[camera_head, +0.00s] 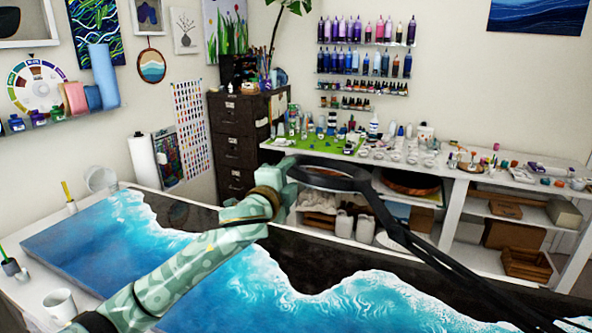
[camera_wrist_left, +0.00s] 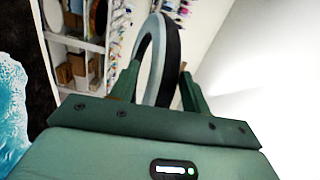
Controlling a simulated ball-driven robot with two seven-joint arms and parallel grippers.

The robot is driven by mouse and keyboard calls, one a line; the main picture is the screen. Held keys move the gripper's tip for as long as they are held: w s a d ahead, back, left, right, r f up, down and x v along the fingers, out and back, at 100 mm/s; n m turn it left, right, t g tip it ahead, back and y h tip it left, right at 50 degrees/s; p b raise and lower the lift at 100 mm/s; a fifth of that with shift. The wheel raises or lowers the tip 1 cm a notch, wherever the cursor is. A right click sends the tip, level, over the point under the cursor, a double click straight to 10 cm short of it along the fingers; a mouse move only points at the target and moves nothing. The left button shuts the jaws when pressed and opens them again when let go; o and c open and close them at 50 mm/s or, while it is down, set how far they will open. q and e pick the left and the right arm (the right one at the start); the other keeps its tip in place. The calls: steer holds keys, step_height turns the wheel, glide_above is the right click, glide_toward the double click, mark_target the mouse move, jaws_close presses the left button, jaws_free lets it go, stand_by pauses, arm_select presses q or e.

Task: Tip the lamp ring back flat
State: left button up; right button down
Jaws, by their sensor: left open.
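The lamp ring (camera_head: 330,186) is a dark hoop, seen as a narrow oval above the far side of the resin table. It joins a long black lamp arm (camera_head: 430,252) that runs down to the lower right. My left gripper (camera_head: 290,170) is at the ring's left edge. In the left wrist view the ring (camera_wrist_left: 172,58) passes between the two open fingers (camera_wrist_left: 159,70), its pale inner face and black outer face both showing. I cannot tell whether either finger touches it. My right gripper is not in view.
The blue and white resin slab (camera_head: 230,270) lies under my left arm on the table. A white mug (camera_head: 60,304) stands at its near left corner. A bench (camera_head: 470,172) with cups and bottles is behind the ring. Open air surrounds the ring above the slab.

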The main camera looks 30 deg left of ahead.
arm_select(q)
steer(key=w, duration=0.3)
steer(key=shift+w+a+r, duration=0.1)
steer(key=shift+w, duration=0.5)
jaws_close()
steer(key=shift+a+f+n+g+p, duration=0.15)
steer(key=shift+f+n+g+p, duration=0.15)
steer(key=shift+f+p, duration=0.35)
step_height(320, 180, down, 12)
steer(key=n+g+h+p, duration=0.1)
steer(key=n+g+p, duration=0.2)
steer(key=p, duration=0.3)
steer(key=shift+s+d+r+n, duration=0.15)
steer(key=shift+s+d+n, duration=0.15)
steer(key=shift+d, duration=0.1)
